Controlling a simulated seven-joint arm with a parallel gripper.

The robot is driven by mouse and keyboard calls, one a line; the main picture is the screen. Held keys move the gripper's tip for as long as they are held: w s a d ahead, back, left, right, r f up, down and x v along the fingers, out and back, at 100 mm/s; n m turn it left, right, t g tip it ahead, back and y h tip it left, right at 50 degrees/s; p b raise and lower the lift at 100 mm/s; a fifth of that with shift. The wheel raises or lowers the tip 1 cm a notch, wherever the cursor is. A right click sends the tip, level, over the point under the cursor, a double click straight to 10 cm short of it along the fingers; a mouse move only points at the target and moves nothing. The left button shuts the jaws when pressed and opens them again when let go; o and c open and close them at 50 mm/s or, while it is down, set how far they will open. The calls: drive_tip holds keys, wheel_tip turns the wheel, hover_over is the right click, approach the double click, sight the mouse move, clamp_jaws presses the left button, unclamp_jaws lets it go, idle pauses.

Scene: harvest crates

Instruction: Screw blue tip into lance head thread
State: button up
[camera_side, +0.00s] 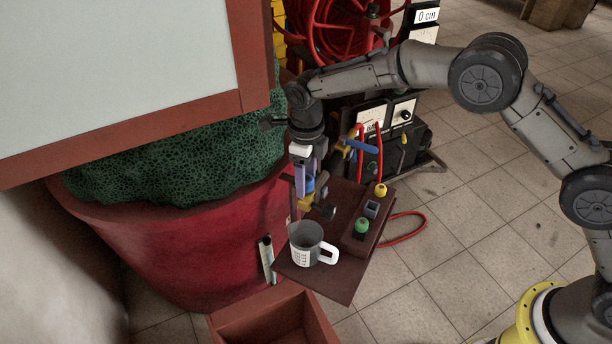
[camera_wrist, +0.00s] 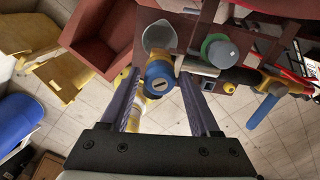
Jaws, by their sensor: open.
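The blue tip (camera_wrist: 159,78), round with a dark slot in its top, stands between the spread fingers of my gripper (camera_wrist: 159,86). Gaps show on both sides of it in the wrist view. In the side view the blue tip (camera_side: 309,184) sits above a yellow brass-like part, apparently the lance head (camera_side: 305,201), and my gripper (camera_side: 308,188) reaches down around it from above. The lance (camera_wrist: 235,75) runs right to a yellow and blue handle (camera_wrist: 266,107). The thread is hidden, so I cannot tell how deep the tip sits.
A grey measuring cup (camera_side: 304,236) with a white handle stands at the board's front. A brown holder (camera_side: 355,243) carries a green tip (camera_side: 361,226) and a yellow tip (camera_side: 380,190). A red-brown crate (camera_side: 262,312) lies below. A large red tub (camera_side: 190,240) is left.

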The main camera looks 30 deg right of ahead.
drive_tip(key=shift+n, duration=0.6)
drive_tip(key=shift+n, duration=0.9)
drive_tip(key=shift+n, duration=0.8)
drive_tip(key=shift+n, duration=0.9)
drive_tip(key=shift+n, duration=0.9)
